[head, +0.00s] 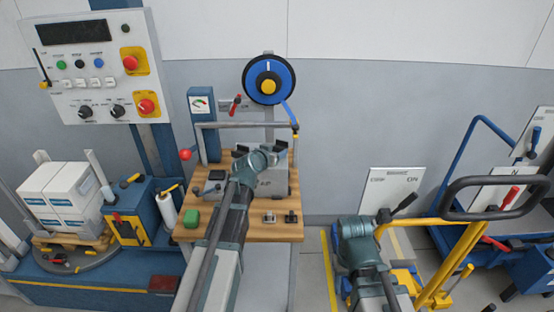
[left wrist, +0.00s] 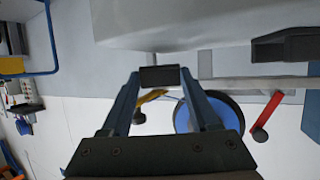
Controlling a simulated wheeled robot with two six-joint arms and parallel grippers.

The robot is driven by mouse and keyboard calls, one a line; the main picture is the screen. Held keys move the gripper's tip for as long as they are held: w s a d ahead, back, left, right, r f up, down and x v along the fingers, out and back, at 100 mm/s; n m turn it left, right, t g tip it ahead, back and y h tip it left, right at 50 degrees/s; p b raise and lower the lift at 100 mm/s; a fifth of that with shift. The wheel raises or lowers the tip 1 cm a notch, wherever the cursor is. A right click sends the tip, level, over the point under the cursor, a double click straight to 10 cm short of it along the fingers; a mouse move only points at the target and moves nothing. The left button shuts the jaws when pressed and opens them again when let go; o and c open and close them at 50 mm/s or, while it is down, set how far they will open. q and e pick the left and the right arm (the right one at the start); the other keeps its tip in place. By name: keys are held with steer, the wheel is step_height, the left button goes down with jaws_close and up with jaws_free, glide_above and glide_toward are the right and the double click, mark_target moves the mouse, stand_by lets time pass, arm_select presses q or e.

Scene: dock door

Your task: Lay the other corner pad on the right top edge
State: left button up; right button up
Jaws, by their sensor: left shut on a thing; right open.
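The grey carton (head: 280,181) stands on the wooden bench. One black corner pad (head: 240,151) sits at its left top edge; it also shows at the right in the left wrist view (left wrist: 284,45). My left gripper (head: 276,156) is over the carton's right top side. It is shut on the other black corner pad (left wrist: 160,76), which lies between the fingertips close to the carton's edge. Whether this pad touches the carton I cannot tell. My right gripper (head: 376,222) is low at the right, away from the bench, and holds nothing that I can see.
A blue strap reel (head: 268,80) and a grey rail stand behind the carton.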

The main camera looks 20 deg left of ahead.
arm_select(q)
step_height(320, 180, down, 2)
steer(key=shift+f+b, duration=0.1)
steer(key=shift+b, duration=0.45)
steer(key=shift+d, duration=0.1)
steer(key=shift+r, duration=0.2)
arm_select(e)
steer(key=shift+w+d+f, duration=0.1)
steer(key=shift+d+f, duration=0.2)
steer(key=shift+f, duration=0.6)
arm_select(q)
steer(key=shift+f, duration=0.15)
steer(key=o, duration=1.3)
arm_select(e)
steer(key=shift+f, duration=0.15)
